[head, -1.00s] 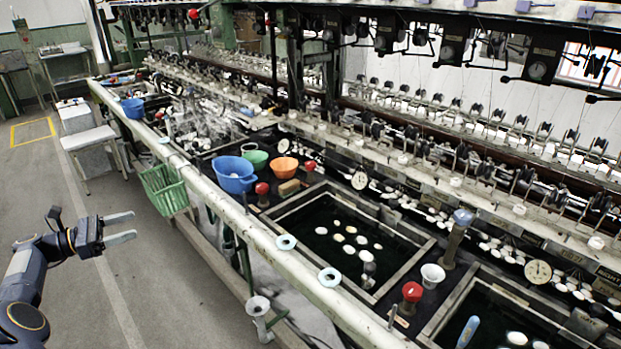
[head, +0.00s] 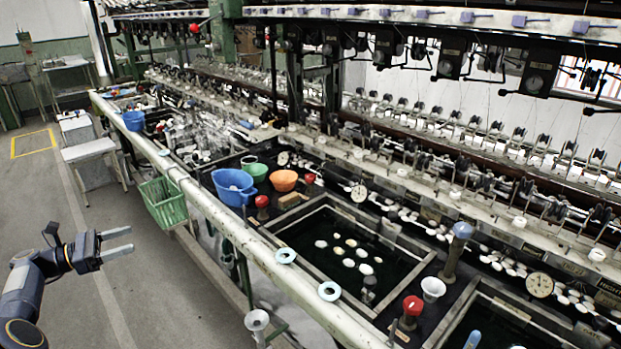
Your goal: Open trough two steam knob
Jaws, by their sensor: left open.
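Several red knobs stand on posts along the basin edge. One red knob (head: 262,201) is by the near left corner of the middle trough (head: 345,245). Another red knob (head: 413,305) is between that trough and the front right trough (head: 500,322). A third red knob (head: 309,178) is farther back. I cannot tell which is trough two's steam knob; no number is readable. My left gripper (head: 118,243) is open and empty over the floor, left of the long rail, well apart from the knobs. My right gripper is not in view.
A long pale rail (head: 230,228) runs along the basins' front. A green basket (head: 163,203) hangs on its outer side. A blue basin (head: 233,187), a green bowl (head: 256,171) and an orange bowl (head: 284,180) stand behind the rail. The floor at left is open.

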